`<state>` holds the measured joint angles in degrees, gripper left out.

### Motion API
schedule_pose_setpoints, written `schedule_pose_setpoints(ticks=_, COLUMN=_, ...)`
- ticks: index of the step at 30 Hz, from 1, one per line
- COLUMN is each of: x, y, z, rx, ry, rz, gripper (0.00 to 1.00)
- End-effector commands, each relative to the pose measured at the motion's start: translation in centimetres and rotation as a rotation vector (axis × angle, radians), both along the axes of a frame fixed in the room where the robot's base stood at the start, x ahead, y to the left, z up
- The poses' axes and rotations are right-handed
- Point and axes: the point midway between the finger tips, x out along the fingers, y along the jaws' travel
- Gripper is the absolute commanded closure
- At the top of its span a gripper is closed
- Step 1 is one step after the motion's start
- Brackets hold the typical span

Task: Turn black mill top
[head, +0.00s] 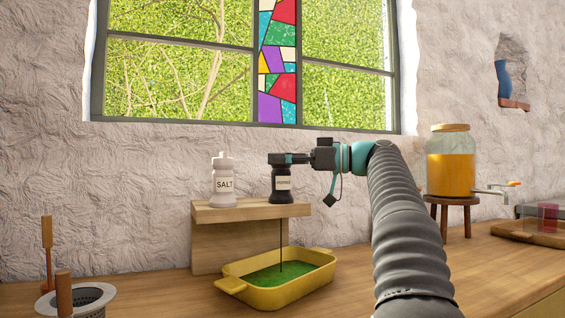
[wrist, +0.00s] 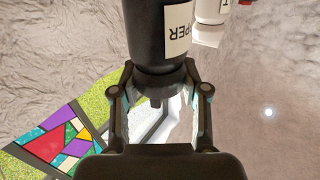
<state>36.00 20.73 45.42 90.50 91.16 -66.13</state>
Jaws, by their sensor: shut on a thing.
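The black pepper mill (head: 283,190) stands upright at the right part of a small wooden shelf (head: 215,212). Its pale label shows in the wrist view, where the dark body (wrist: 158,30) fills the top middle. My gripper (head: 285,159) comes in level from the right and is shut on the mill's top. In the wrist view the fingers of my gripper (wrist: 160,88) sit on both sides of the narrow top. A thin dark line runs down from below the mill into a yellow dish (head: 262,299) with green contents.
A white salt mill (head: 224,184) stands left of the black mill on the shelf. A jar of orange liquid (head: 450,170) with a tap is on a stool (head: 452,201) at right. A metal strainer (head: 90,300) lies at the front left.

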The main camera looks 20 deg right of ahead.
Motion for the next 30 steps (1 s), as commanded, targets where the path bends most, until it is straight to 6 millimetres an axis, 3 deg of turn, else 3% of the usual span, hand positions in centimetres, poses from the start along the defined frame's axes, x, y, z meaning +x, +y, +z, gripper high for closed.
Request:
schedule_pose_setpoints(ticks=12, x=-0.25, y=0.26, z=-0.60, rx=-0.002, ry=-0.005, rz=-0.289, gripper=0.90)
schedule_pose_setpoints(ticks=30, x=-0.16, y=0.33, z=0.18, rx=-0.001, ry=-0.002, rz=-0.815, gripper=0.90)
